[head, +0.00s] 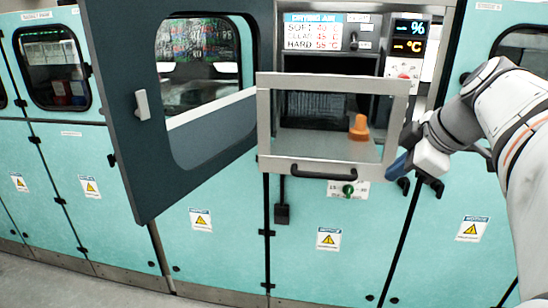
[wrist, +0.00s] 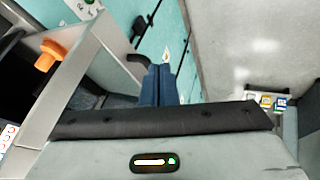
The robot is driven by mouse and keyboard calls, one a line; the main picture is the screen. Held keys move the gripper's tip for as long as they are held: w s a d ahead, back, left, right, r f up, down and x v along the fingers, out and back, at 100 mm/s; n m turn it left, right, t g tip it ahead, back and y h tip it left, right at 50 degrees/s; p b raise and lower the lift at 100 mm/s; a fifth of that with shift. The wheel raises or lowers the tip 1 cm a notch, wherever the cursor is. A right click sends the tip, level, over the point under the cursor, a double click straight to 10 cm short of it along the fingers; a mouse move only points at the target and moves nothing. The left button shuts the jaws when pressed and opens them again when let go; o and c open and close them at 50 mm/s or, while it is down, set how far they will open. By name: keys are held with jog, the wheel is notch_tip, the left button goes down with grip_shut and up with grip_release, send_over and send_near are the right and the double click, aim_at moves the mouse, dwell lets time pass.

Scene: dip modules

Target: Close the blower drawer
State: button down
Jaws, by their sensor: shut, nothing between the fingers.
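The blower drawer (head: 263,125) stands pulled out from the teal machine, with a grey metal frame, a clear front and a black handle (head: 322,174) along its bottom edge. An orange piece (head: 359,127) shows inside it, also visible in the wrist view (wrist: 50,54). My gripper (head: 397,167) is at the right side of the drawer, near its lower right corner. In the wrist view its blue fingers (wrist: 157,85) are together and empty, beside the drawer frame (wrist: 88,75). I cannot tell whether they touch the drawer.
A dark door (head: 128,125) with a window stands swung open left of the drawer. Above the drawer are a temperature sign (head: 312,32) and a digital display (head: 409,38). A green knob (head: 348,190) sits below the drawer. The floor (head: 80,283) in front is clear where visible.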

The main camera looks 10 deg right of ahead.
aim_at(370, 176)
jog(key=shift+n, duration=0.6)
jog(key=w+f, duration=0.3)
jog(key=w, duration=0.1)
jog(key=w+f, duration=0.4)
jog(key=shift+w+a+f+p, duration=0.15)
jog(key=shift+w+f+p, duration=0.05)
jog(key=shift+p, duration=0.1)
jog(key=shift+w, duration=0.65)
